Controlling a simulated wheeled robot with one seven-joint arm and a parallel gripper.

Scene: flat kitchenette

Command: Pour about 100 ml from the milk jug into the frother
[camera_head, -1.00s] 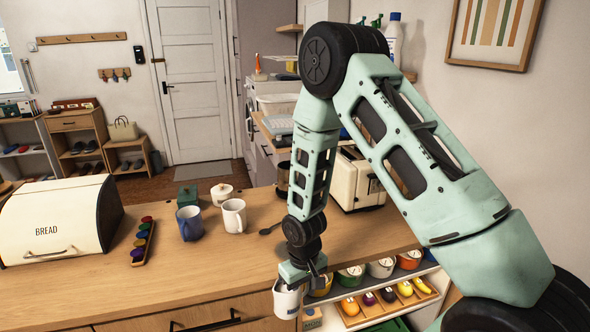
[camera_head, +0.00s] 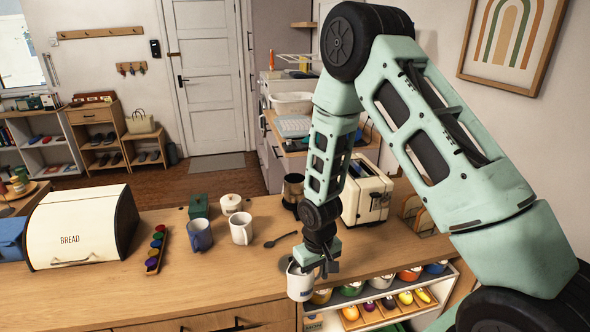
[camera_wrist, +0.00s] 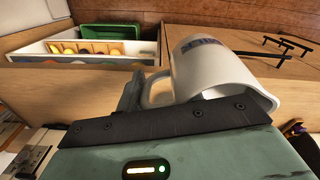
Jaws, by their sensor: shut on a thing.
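My gripper (camera_head: 322,268) points down at the counter's front edge and is shut on the milk jug (camera_head: 300,284), a white jug with dark blue lettering. In the wrist view the fingers are at the jug's handle (camera_wrist: 157,90), and the white body (camera_wrist: 205,68) shows beyond them. The jug looks roughly upright in the head view; its contents cannot be seen. A dark cylindrical vessel (camera_head: 292,188), which looks like the frother, stands farther back on the counter, left of the toaster and apart from the jug.
A cream toaster (camera_head: 367,195), a white mug (camera_head: 241,230), a blue mug (camera_head: 199,235) and a spoon (camera_head: 281,239) are on the counter (camera_head: 225,275). A bread box (camera_head: 80,228) stands at left. An open shelf (camera_head: 385,292) with bowls and produce lies below at right.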

